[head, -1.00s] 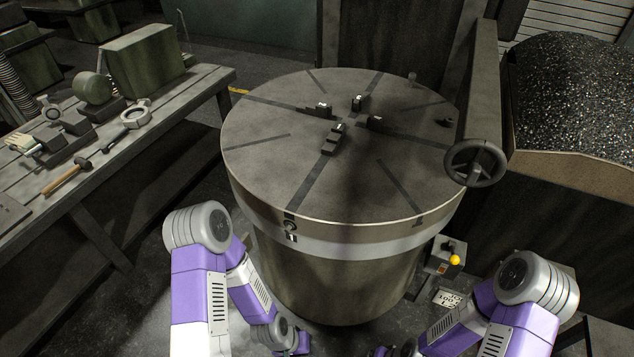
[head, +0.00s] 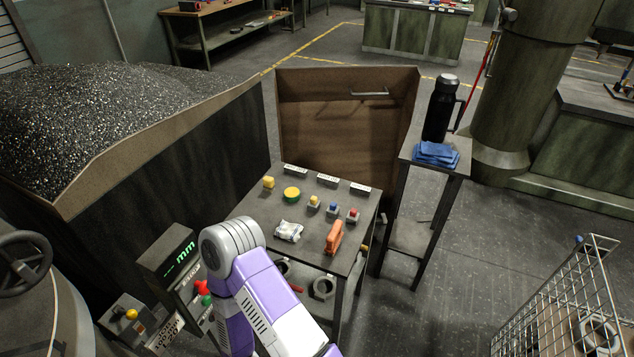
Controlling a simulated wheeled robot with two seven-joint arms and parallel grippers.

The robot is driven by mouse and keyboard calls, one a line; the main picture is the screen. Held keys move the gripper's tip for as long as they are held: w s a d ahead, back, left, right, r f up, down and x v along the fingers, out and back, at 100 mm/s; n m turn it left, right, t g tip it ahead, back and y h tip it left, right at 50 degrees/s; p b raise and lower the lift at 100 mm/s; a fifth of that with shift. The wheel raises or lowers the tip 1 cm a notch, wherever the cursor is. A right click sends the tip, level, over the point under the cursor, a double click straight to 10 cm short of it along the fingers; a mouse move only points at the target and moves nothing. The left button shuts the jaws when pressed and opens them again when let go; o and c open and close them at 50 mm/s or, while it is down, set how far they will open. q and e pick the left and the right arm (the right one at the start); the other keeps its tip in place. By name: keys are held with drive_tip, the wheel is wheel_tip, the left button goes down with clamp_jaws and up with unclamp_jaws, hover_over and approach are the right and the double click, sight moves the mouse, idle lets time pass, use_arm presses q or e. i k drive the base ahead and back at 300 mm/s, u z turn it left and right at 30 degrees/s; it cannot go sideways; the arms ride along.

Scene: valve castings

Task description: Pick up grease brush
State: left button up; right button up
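I see no grease brush in the head view now. One purple and white arm of mine rises from the bottom edge, in front of the small table (head: 262,218). Its gripper is out of frame, and my other arm does not show.
The small table holds a yellow-green round tin (head: 292,194), small coloured blocks, a white crumpled item (head: 288,231) and an orange tool (head: 334,237). A stand holds a black flask (head: 441,108) and blue cloth (head: 436,154). A chip bin (head: 165,150) is left; a wire basket (head: 560,300) is lower right.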

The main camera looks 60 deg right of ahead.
sight(268, 184)
drive_tip(key=z, duration=1.1)
drive_tip(key=i, duration=0.1)
drive_tip(key=z, duration=0.2)
